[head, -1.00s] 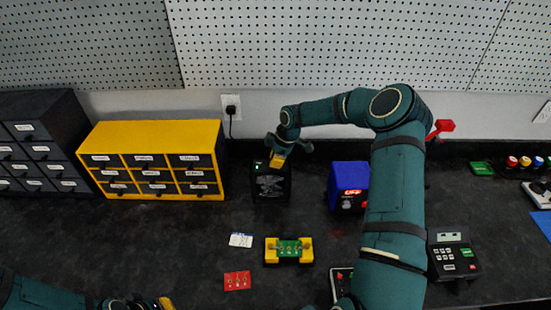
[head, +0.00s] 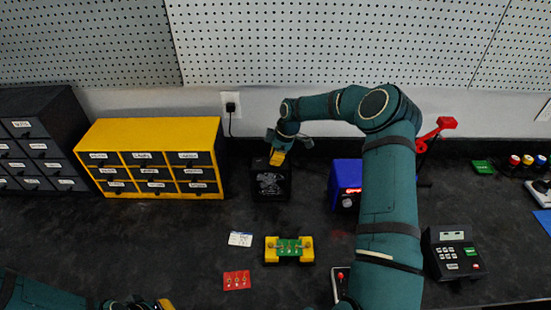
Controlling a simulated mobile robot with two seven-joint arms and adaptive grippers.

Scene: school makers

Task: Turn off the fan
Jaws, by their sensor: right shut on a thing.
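The fan (head: 271,186) is a dark, box-shaped unit with a pale pattern on its front. It stands upright on the black bench, near the wall, left of centre in the head view. My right gripper (head: 277,157) reaches it from above, its yellow fingertips at the fan's top edge. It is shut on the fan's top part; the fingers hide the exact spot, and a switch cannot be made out. My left gripper (head: 160,304) is at the bottom edge, far from the fan, mostly cut off; its opening cannot be seen.
A yellow drawer cabinet (head: 152,123) stands close left of the fan. A blue box (head: 345,175) stands to the right, partly behind my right arm. A yellow holder with a green board (head: 290,247) and a red card (head: 236,280) lie in front. A power outlet (head: 231,104) is behind.

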